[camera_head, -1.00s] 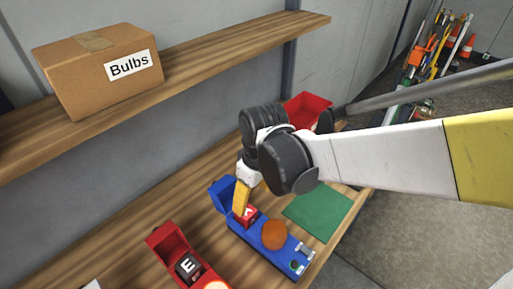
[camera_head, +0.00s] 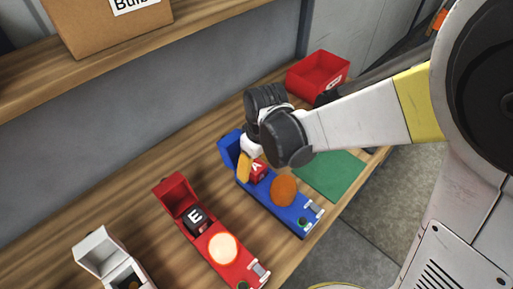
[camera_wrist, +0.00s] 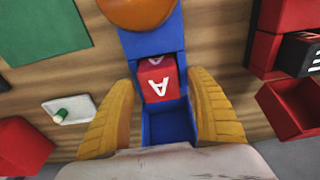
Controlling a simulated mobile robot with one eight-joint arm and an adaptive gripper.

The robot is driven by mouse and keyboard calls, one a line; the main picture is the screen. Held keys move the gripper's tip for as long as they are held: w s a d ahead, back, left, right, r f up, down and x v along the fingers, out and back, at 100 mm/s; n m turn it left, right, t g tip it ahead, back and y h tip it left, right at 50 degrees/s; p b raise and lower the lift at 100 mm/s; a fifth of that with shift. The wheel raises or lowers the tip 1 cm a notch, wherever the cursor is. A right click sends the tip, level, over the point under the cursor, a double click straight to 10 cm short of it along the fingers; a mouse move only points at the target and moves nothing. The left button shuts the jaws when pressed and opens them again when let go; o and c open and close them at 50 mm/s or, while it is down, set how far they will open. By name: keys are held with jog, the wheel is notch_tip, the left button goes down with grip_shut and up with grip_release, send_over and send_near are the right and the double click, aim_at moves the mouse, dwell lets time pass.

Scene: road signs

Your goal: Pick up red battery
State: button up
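The red battery (camera_head: 258,170) is a red block with a white letter A. It sits in the slot of the blue device (camera_head: 298,219), between the raised blue lid and an unlit orange bulb (camera_head: 284,190). In the wrist view, the red battery (camera_wrist: 156,80) lies between the two yellow fingers of my gripper (camera_wrist: 162,84), with a gap visible on each side. My gripper (camera_head: 244,168) is open and points down at the blue device in the head view. My wrist partly covers that area there.
A red device (camera_head: 177,194) holds a black E battery (camera_head: 195,218) and a glowing bulb (camera_head: 223,248). A white device (camera_head: 97,246) stands at lower left. A green mat (camera_head: 335,176) and a red bin (camera_head: 318,76) lie to the right. A cardboard box (camera_head: 95,25) sits on the shelf above.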

jog(key=c, duration=1.2)
notch_tip(320, 180, up, 10)
jog(key=p, duration=0.3)
jog(key=shift+p, duration=0.3)
